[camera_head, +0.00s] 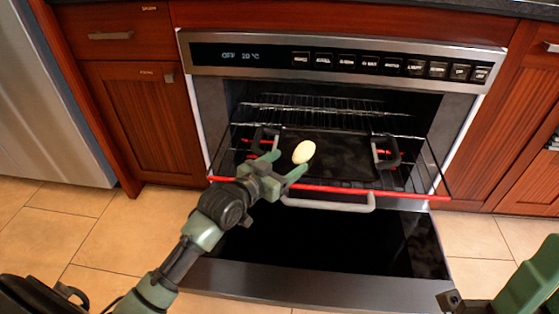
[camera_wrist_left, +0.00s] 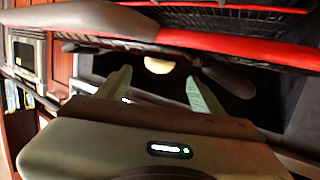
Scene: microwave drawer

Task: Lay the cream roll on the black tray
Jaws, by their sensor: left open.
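The cream roll (camera_head: 303,152) is a small pale oval over the black tray (camera_head: 345,158) in the open oven; it appears to lie on the tray's left half. My left gripper (camera_head: 287,163) is open at the tray's front left, its fingertips close to the roll. In the left wrist view the roll (camera_wrist_left: 158,65) shows beyond and between the two spread green fingers (camera_wrist_left: 160,88), with a gap to each. Contact with the tray is hard to judge there. Part of my right arm shows at the lower right; its gripper is not visible.
The tray has raised dark handles, one at the right (camera_head: 386,152). It sits on a pulled-out wire rack with a red front bar (camera_head: 410,194). The oven door (camera_head: 320,290) hangs open below. Wooden cabinets (camera_head: 150,120) flank the oven.

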